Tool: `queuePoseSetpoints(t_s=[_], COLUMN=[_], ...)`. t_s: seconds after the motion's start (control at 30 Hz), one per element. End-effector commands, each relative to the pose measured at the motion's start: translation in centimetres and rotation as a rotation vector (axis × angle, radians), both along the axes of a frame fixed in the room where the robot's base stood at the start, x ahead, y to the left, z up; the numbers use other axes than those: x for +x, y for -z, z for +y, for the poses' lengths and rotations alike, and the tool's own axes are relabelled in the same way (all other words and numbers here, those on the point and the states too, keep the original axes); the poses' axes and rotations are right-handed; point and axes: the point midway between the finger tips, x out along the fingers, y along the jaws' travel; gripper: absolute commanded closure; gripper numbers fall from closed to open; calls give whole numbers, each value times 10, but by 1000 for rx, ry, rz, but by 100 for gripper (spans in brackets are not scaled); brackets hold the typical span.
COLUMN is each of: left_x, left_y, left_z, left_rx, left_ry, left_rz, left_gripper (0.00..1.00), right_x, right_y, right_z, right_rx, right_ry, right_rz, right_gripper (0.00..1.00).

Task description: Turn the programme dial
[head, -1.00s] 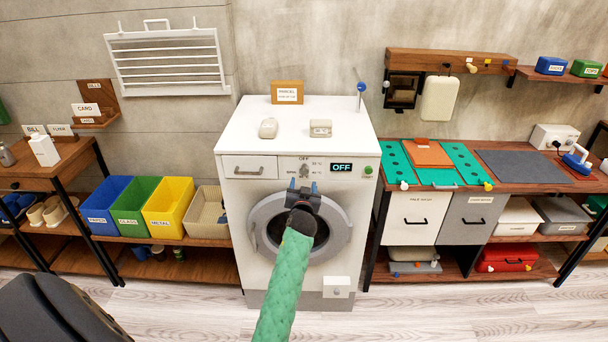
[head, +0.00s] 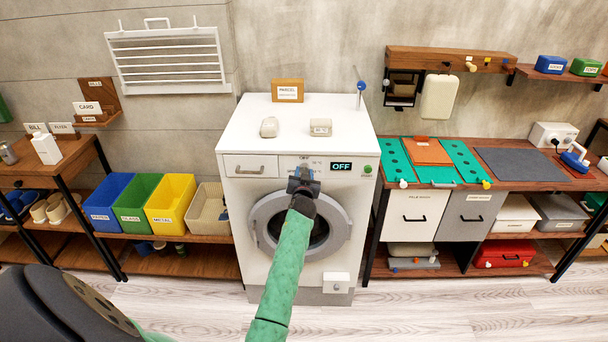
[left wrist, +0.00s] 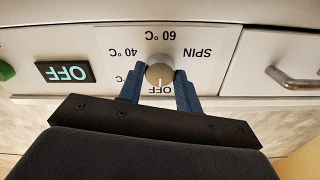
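The programme dial (left wrist: 159,71) is a small round grey knob on the washing machine's (head: 240,200) white front panel. Its light mark points to the OFF label, shown upside down in the left wrist view, with 40 °C, 60 °C and SPIN around it. My left gripper (left wrist: 159,84) has its two blue fingers apart, one on each side of the dial, with narrow gaps that seem to remain. In the head view my left gripper (head: 304,178) covers the dial. The display (head: 341,167) reads OFF. My right gripper is not in view.
A drawer with a handle (head: 249,170) is beside the dial, and a green start button (head: 367,170) sits right of the display. The round door (head: 258,222) is below. A parcel box (head: 288,90) and two small items stand on top.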

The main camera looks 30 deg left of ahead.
Motion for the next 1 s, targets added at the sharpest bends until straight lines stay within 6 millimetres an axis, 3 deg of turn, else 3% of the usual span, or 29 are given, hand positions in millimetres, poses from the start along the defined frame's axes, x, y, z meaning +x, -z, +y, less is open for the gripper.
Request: queuePoseSetpoints(t_s=[0.03, 0.1, 0.57, 1.0], left_x=[0, 0, 0, 0], left_y=[0, 0, 1, 1], left_z=[0, 0, 1, 0], left_rx=[0, 0, 87, 411], left_ry=[0, 0, 0, 0], left_rz=[0, 0, 52, 251], left_gripper=[76, 89, 89, 89], right_x=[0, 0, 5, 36], right_y=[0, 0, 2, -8], right_z=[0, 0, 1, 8], right_rx=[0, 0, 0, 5], right_ry=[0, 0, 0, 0], right_rz=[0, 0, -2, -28], right_gripper=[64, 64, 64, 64])
